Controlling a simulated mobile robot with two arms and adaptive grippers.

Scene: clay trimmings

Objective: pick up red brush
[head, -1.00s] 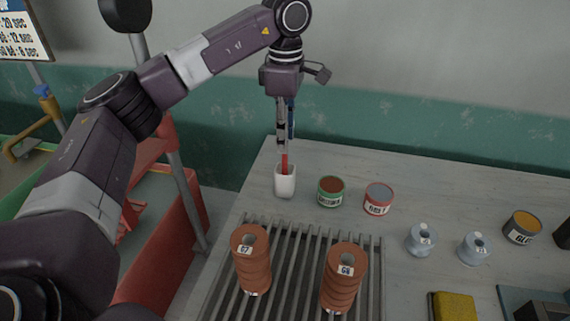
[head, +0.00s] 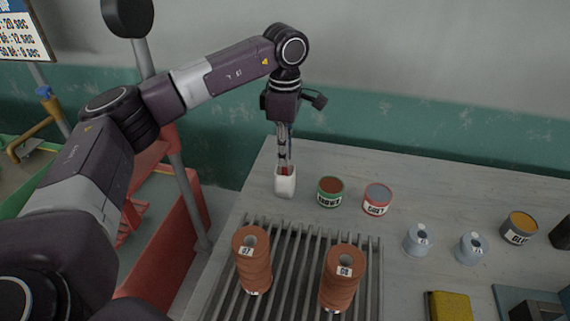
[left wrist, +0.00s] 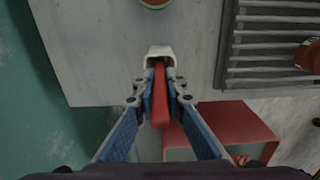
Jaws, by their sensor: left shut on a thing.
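My right gripper is not in view.
A green-labelled can (head: 330,192) and a red-rimmed can (head: 377,199) stand right of the cup. Two brown ribbed insulators (head: 252,262) (head: 342,279) stand on a slatted rack (head: 300,262) in front. Grey spools (head: 418,239), a yellow-brown can (head: 519,228) and a yellow sponge (head: 452,306) lie further right.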

